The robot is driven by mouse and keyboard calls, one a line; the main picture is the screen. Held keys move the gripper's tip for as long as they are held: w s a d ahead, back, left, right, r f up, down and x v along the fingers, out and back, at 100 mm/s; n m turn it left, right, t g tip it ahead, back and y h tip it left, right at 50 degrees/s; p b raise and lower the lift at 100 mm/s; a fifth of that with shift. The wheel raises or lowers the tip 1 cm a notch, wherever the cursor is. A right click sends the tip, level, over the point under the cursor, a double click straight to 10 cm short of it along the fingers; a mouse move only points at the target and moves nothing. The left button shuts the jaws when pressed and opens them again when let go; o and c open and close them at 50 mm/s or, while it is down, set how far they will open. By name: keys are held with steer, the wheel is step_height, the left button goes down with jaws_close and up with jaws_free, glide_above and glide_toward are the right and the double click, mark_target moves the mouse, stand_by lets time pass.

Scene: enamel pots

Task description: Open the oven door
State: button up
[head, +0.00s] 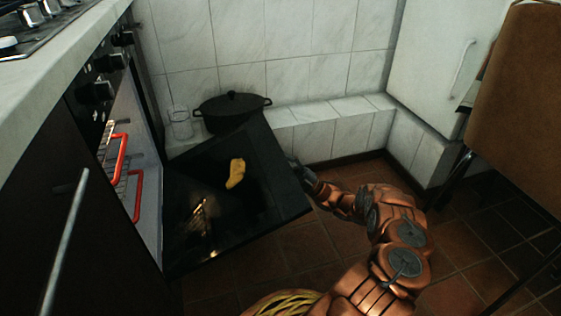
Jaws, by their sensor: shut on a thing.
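The oven (148,190) stands at the left, with its front facing right. Its dark glass door (270,185) is swung well out from the opening, and the inside shows. My copper-coloured arm reaches in from the lower right. My gripper (298,168) is at the outer edge of the door, on its far side, and is shut on it. The fingers and the handle are mostly hidden behind the door edge, so the exact grip cannot be seen.
Racks with red front grips (119,158) show inside the oven. A black lidded pot (232,112) and a glass jar (180,122) stand on the tiled ledge (315,113). A yellow mitt-like shape (236,173) shows at the door. A brown chair (515,95) stands right.

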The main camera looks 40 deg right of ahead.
step_height(320, 180, down, 6)
steer(key=s, duration=0.2)
steer(key=shift+s+a, duration=0.2)
steer(key=shift+s, duration=0.1)
stand_by(0.5)
steer(key=shift+c, duration=0.2)
